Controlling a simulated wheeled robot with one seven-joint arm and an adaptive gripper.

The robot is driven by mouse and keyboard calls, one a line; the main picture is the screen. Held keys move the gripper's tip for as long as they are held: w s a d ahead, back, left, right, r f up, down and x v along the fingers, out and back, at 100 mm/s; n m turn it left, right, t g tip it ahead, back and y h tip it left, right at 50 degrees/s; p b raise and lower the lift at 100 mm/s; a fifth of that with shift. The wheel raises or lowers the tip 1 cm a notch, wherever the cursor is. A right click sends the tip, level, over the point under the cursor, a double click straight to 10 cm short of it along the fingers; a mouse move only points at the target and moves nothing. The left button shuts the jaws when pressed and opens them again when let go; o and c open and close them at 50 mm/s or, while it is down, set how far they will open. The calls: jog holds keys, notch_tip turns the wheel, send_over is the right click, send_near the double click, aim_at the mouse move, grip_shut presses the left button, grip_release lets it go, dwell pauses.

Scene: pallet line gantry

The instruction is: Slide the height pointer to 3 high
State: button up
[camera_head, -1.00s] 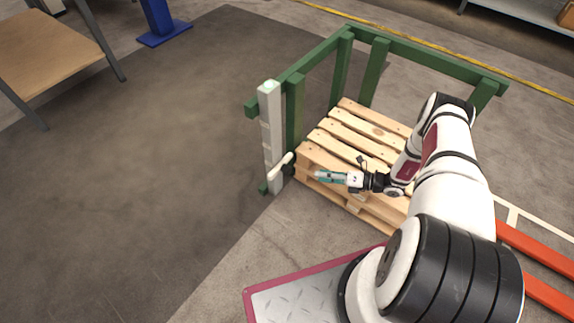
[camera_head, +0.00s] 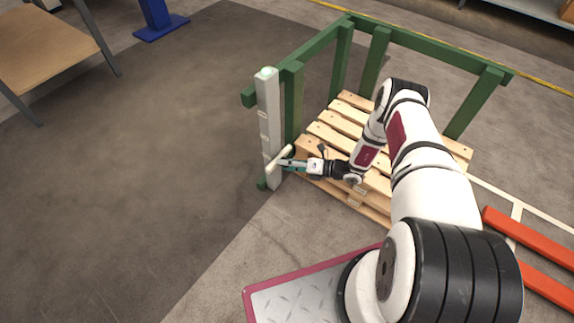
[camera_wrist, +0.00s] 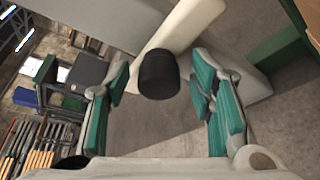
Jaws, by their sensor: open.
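The height pointer is a cream bar (camera_head: 279,158) low on the grey upright post (camera_head: 268,115), just above the pallet top's level. In the wrist view the cream bar (camera_wrist: 190,27) slants across the top, with a dark round knob (camera_wrist: 159,74) standing out towards me. My gripper (camera_head: 285,164) is at the pointer in the head view. In the wrist view its teal-padded fingers (camera_wrist: 163,95) are spread on both sides of the knob, with gaps left and right. The knob is hidden in the head view. The marks on the post are too small to read.
A wooden pallet (camera_head: 346,125) lies inside a green frame (camera_head: 425,51) right of the post. Orange forks (camera_head: 530,250) lie at the right. A wooden-topped table (camera_head: 45,45) stands far left. The dark floor left of the post is clear.

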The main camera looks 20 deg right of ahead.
jog(key=shift+w+a, duration=0.1)
grip_shut()
jog(key=shift+r, duration=0.1)
dwell(0.3)
